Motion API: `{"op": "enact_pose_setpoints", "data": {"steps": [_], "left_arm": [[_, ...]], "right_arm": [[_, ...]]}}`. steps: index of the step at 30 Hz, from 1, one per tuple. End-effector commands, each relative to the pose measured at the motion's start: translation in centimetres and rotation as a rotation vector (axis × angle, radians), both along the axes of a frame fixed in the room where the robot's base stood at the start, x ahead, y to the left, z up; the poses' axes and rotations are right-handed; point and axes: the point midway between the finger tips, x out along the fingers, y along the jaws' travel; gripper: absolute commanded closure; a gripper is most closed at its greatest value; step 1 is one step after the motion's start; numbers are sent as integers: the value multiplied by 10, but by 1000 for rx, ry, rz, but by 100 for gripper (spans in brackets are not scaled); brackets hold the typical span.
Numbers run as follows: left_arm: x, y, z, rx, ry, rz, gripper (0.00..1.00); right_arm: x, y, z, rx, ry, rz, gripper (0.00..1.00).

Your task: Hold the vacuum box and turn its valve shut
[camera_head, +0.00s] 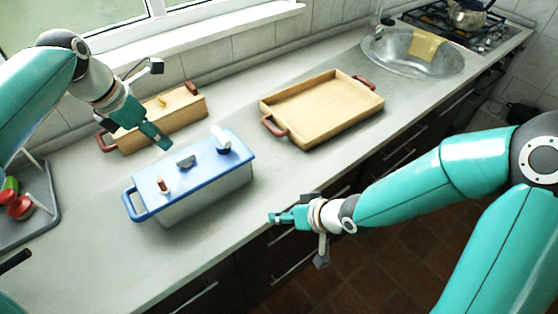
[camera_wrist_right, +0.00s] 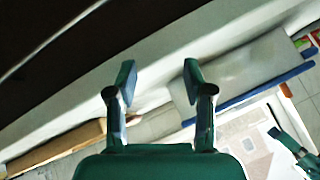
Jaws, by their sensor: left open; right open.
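The vacuum box (camera_head: 205,201) stands on the counter, with a pale body, a blue lid and a blue side handle (camera_head: 130,206). The lid carries a red-tipped fitting (camera_head: 163,186), a dark grey knob (camera_head: 186,161) and a white fitting (camera_head: 221,141); I cannot tell for sure which is the valve. My left gripper (camera_head: 158,138) is open and empty above and behind the lid. My right gripper (camera_head: 278,216) is open and empty, right of the box near the counter's front edge. In the right wrist view, the box (camera_wrist_right: 250,72) lies beyond its open fingers (camera_wrist_right: 158,78).
A wooden box (camera_head: 185,118) stands close behind the vacuum box, near the left gripper. A wooden tray (camera_head: 322,105) with red-brown handles lies to the right. A grey rack (camera_head: 45,225) is at far left. A sink (camera_head: 385,55) and stove (camera_head: 440,25) are at the back.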

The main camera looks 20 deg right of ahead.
Motion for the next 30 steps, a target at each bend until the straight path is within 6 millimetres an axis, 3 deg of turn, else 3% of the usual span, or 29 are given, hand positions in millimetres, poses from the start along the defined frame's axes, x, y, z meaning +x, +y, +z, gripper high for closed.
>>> {"op": "enact_pose_setpoints", "data": {"steps": [1, 6, 9, 12, 20, 30], "left_arm": [[0, 0, 0, 0, 0, 0, 58], [0, 0, 0, 0, 0, -1, 58], [0, 0, 0, 0, 0, -1, 58], [0, -1, 0, 0, 0, -1, 58], [0, -1, 0, 0, -1, -2, 58], [0, -2, 0, 0, 0, -2, 58]], "right_arm": [[12, -1, 30, 38, -86, -23, 48], [28, 2, 108, 168, -284, -57, 48], [28, 4, 139, 226, -354, -58, 48], [27, 6, 158, 264, -394, -55, 48], [38, 15, 163, 289, -413, -52, 48], [86, 46, 142, 286, -411, -52, 48]]}}
